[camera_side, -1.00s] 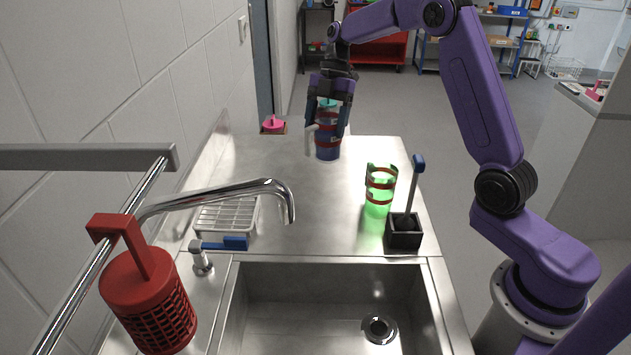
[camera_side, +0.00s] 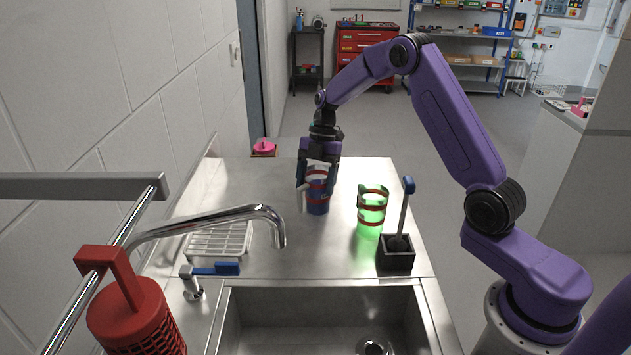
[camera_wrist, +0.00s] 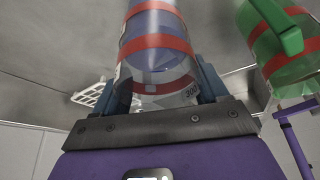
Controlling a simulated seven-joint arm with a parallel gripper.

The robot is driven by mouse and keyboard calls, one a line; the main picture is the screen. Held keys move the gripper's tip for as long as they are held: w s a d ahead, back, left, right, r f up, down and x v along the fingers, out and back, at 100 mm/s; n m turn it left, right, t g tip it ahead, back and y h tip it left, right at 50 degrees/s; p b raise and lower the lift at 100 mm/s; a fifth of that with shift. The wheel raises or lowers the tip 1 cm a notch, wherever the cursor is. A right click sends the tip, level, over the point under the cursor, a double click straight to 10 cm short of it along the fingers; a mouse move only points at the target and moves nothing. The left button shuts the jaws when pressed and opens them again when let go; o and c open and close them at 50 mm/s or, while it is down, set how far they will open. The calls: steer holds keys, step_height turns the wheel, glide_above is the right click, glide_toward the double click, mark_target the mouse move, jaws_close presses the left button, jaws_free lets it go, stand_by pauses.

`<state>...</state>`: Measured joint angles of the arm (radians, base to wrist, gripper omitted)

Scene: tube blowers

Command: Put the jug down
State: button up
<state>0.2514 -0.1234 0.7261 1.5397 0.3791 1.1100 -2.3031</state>
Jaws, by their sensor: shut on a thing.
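The jug (camera_side: 317,201) is blue with red bands and a pale handle on its left. It stands upright at or just above the steel counter in the side view; I cannot tell whether its base touches. My gripper (camera_side: 318,176) points down from above and is shut around the jug's upper part. In the wrist view my gripper's fingers (camera_wrist: 165,88) lie on both sides of the clear, red-banded jug (camera_wrist: 155,60). The fingers hide part of the jug's rim.
A green jug (camera_side: 371,214) with red bands stands close on the right, beside a black holder (camera_side: 396,254) with a blue-topped brush. A white rack (camera_side: 218,241), tap (camera_side: 215,217) and sink (camera_side: 320,318) are in front. The counter (camera_side: 250,185) left of the jug is clear.

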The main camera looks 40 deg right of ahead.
steer(key=o, duration=1.4)
steer(key=shift+f, duration=0.1)
steer(key=v, duration=1.2)
steer(key=s+a+r+m+h, duration=0.25)
steer(key=s+a+m, duration=0.25)
steer(key=s+a, duration=1.05)
steer(key=s+d+f+m+t, duration=0.1)
steer(key=s+d+f+m, duration=0.1)
steer(key=s, duration=0.9)
steer(key=s+d+f+m+t+h, duration=0.1)
steer(key=s+d+f+m, duration=0.1)
steer(key=s, duration=1)
steer(key=shift+s+f+m, duration=0.2)
steer(key=shift+f+m, duration=0.2)
steer(key=shift+m, duration=0.1)
